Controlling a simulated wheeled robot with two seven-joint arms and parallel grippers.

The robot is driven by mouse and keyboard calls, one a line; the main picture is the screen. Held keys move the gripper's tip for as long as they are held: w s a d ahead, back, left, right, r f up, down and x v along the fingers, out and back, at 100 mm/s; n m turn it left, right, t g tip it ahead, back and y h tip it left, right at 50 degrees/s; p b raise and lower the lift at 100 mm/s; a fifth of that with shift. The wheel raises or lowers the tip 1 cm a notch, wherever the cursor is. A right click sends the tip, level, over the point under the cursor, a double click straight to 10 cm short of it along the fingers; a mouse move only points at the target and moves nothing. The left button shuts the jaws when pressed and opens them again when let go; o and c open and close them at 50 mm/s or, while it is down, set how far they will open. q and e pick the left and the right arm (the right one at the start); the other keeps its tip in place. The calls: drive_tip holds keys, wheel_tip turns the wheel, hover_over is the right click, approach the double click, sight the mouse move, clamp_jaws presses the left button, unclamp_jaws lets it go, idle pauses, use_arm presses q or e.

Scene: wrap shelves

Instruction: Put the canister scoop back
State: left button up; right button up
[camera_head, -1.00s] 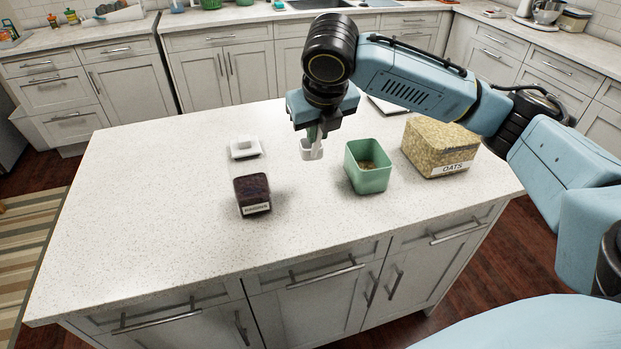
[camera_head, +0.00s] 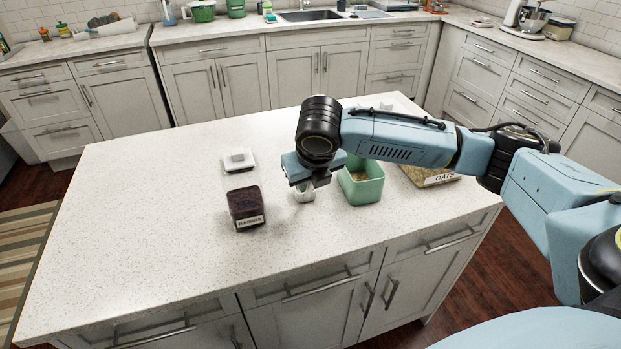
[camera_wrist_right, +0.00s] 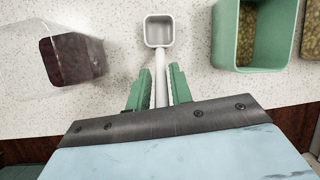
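The white scoop (camera_head: 304,193) is low over the counter, between the dark-filled canister and the green canister. My right gripper (camera_wrist_right: 160,85) is shut on its upright-looking handle; the square, empty cup (camera_wrist_right: 159,31) of the scoop shows beyond the fingertips in the right wrist view. I cannot tell whether the scoop touches the counter. The green canister (camera_head: 362,186) is open, with grainy contents (camera_wrist_right: 262,25). A clear canister (camera_head: 245,207) of dark contents with a white label stands to the left. My left gripper is not in view.
A white lid (camera_head: 238,161) lies behind the dark-filled canister. The oats canister (camera_head: 432,177) is at the right, partly behind my arm. The island counter (camera_head: 140,230) is clear at the left and front. A sink (camera_head: 310,15) is at the back.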

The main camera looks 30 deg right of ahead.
drive_tip(key=shift+o, duration=1.2)
drive_tip(key=shift+f+b, duration=0.1)
drive_tip(key=shift+b, duration=0.3)
drive_tip(key=shift+f+b, duration=0.3)
drive_tip(key=shift+b, duration=0.6)
drive_tip(key=p+v, duration=0.3)
drive_tip(key=v, duration=1)
drive_tip(key=shift+s+r, duration=0.3)
drive_tip(key=shift+s, duration=0.05)
